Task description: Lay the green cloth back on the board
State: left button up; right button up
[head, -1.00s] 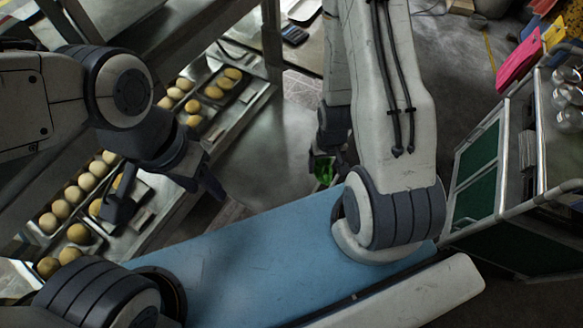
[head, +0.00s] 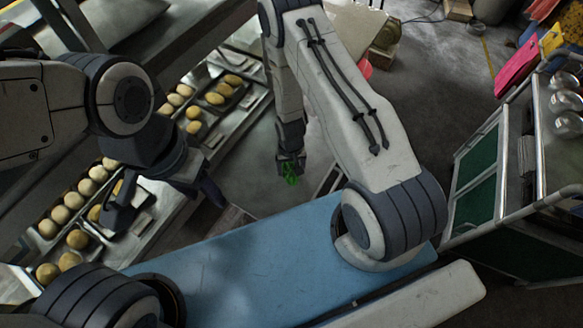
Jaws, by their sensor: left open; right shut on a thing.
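The green cloth (head: 291,180) shows as a small crumpled bit at the tip of my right gripper (head: 290,167). My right gripper is shut on it and points down over the grey floor or surface beyond the blue panel. Part of the cloth is hidden by the gripper. My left gripper (head: 165,205) is open and empty, with its fingers apart, in front of the trays of buns at the left. I cannot make out the board for certain in this view.
Metal racks hold trays of round buns (head: 75,200) at the left, close to my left gripper. A cart with green panels (head: 478,180) stands at the right, with metal bowls (head: 565,100) on top. A pink item (head: 517,66) is at the upper right.

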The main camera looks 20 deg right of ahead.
aim_at(291, 167)
jog(key=shift+f, duration=0.3)
jog(key=o, duration=1.2)
notch_tip(291, 167, up, 12)
jog(key=s+a+r+n, duration=0.2)
jog(key=a+r, duration=0.3)
jog(key=r, duration=0.3)
jog(key=s+a+r+n, duration=0.2)
jog(key=a+r+n, duration=0.15)
jog(key=r, duration=0.45)
jog(key=s+a+r+n, duration=0.1)
jog(key=s+r, duration=0.2)
jog(key=s, duration=0.1)
jog(key=s+a+r+n, duration=0.1)
jog(key=s+r+n, duration=0.1)
jog(key=s+r, duration=0.2)
jog(key=s+a+r+n+y, duration=0.1)
jog(key=s+r, duration=0.3)
jog(key=s, duration=0.2)
jog(key=shift+a+r+p, duration=0.15)
jog(key=shift+a+p, duration=0.15)
jog(key=shift+a, duration=0.05)
